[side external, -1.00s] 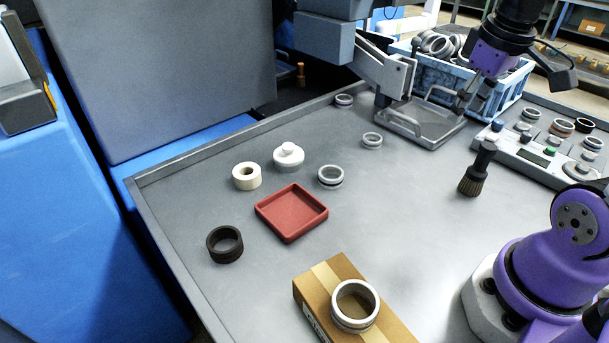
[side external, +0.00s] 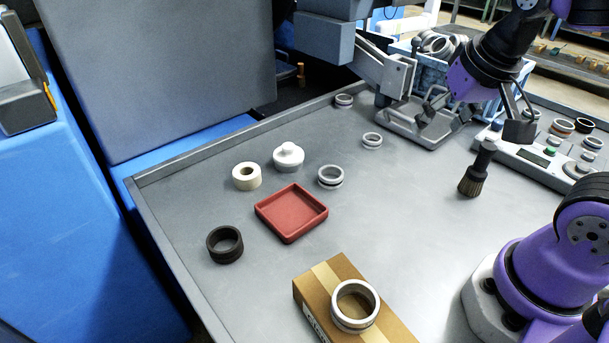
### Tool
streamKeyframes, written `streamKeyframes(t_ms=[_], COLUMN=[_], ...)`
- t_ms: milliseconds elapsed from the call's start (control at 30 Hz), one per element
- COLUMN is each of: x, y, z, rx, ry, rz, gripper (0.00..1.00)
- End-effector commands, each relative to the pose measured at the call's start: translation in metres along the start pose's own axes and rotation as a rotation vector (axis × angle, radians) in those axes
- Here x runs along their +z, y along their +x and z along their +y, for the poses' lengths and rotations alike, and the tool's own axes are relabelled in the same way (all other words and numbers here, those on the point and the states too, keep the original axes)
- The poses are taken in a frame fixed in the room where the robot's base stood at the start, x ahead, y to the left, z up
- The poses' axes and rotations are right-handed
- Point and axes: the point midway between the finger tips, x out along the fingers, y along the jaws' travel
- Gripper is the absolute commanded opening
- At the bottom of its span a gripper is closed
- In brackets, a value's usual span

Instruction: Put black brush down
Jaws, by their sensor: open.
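The black brush (side external: 473,182) stands on the grey table at the right, bristles down and handle up, in front of the control panel. Nothing grips it. My gripper (side external: 432,108) is open and empty above the grey metal tray, up and to the left of the brush and apart from it. Its fingers are small and dark in this view. A dark block on my wrist shows just above the brush handle in the picture; I cannot tell the gap between them.
A red tray (side external: 291,238) is empty at the middle left. Rings and white parts lie around it. A cardboard box (side external: 310,290) carrying a metal ring (side external: 354,322) is in front. The control panel (side external: 535,158) is behind the brush. The table between red tray and brush is clear.

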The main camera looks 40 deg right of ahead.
Motion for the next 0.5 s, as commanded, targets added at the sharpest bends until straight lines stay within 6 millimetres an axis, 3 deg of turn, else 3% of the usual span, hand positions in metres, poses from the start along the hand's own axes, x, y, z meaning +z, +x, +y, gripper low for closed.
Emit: streamKeyframes(t_ms=[100,300,400,500], x=[-0.022,-0.031,-0.03,-0.026], y=[0.012,0.023,0.025,0.031], z=[0.044,0.1,0.113,0.121], rx=[0.217,0.545,0.637,0.678], ry=[0.521,1.257,1.45,1.528], rz=[-0.056,-0.019,0.014,0.033], gripper=[0.68,0.68,0.68,0.68])
